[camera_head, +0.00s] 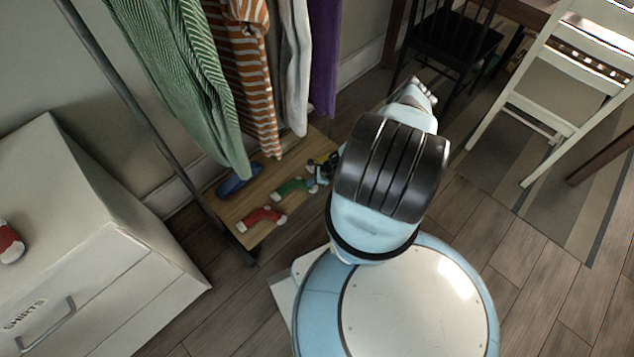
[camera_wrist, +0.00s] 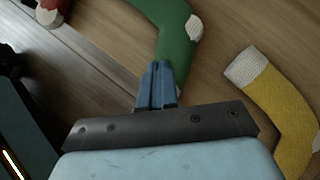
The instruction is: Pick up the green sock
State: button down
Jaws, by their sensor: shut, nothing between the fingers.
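The green sock (camera_head: 291,187) lies on the low wooden shelf of the clothes rack, between a red sock and my arm. In the wrist view the green sock (camera_wrist: 172,32) runs from the top edge down to my fingertips, with a white patch on its right side. My gripper (camera_wrist: 156,70) is shut and empty, its blue fingers together over the sock's lower end. The fingers hide part of that end, and I cannot tell whether they touch it. In the head view my arm mostly hides the gripper.
A red sock (camera_head: 262,217) and a blue item (camera_head: 240,178) share the shelf (camera_head: 238,206). A yellow sock (camera_wrist: 272,95) lies right of my fingers. Clothes (camera_head: 185,70) hang above. A white drawer cabinet (camera_head: 90,230) stands left; a black chair (camera_head: 455,40) stands behind.

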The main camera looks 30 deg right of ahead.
aim_at(293, 187)
jog(key=w+a, duration=0.1)
jog(key=a, duration=0.1)
jog(key=w+a, duration=0.1)
jog(key=a, duration=0.1)
jog(key=w+a, duration=0.1)
jog(key=a, duration=0.1)
jog(key=shift+a+f, duration=0.2)
jog(key=shift+a, duration=0.1)
jog(key=shift+d+f, duration=0.15)
jog(key=shift+f, duration=0.3)
